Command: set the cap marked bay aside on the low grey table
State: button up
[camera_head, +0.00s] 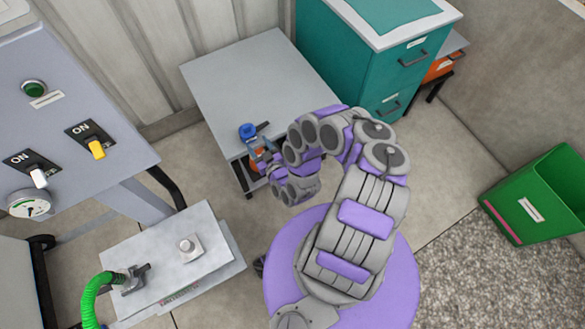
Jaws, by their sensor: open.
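A small blue cap (248,131) shows at the front edge of the low grey table (250,75); its marking is too small to read. My gripper (259,142) is open at that edge, its fingertips right by the cap. I cannot tell whether the fingers touch the cap. Parts of my gripper and wrist hide the table's front edge to the right of the cap.
The rest of the tabletop is bare. A teal drawer cabinet (400,70) stands right of it. A grey control panel (70,110) is at left. A green bin (540,195) is at right.

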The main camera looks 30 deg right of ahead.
jog(key=w+d+r+n+g+h, duration=0.25)
jog(key=d+g, duration=0.45)
jog(key=d, duration=0.9)
jog(key=s+d+r+m+g+h, duration=0.1)
jog(key=d+r+g, duration=0.15)
jog(key=r, duration=0.65)
jog(key=s+d+r+m+g+h, duration=0.15)
jog(key=d+r, duration=0.25)
jog(key=r, duration=0.5)
jog(key=s+a+r+m+g+y, duration=0.15)
jog(key=s+a+r+g, duration=0.25)
jog(key=s+a+r, duration=0.85)
jog(key=s+a+r+g+y, duration=0.1)
jog(key=s+a+r, duration=0.3)
jog(key=s, duration=0.4)
jog(key=s+a+r+g+y, duration=0.1)
jog(key=s+a+r, duration=0.3)
jog(key=s, duration=0.4)
jog(key=s+a+r+g+y, duration=0.1)
jog(key=s+a+r+g, duration=0.1)
jog(key=s+a+r, duration=0.2)
jog(key=s+a+n, duration=0.1)
jog(key=s+a, duration=0.1)
jog(key=s, duration=0.2)
jog(key=shift+w, duration=0.1)
jog(key=shift+c, duration=0.2)
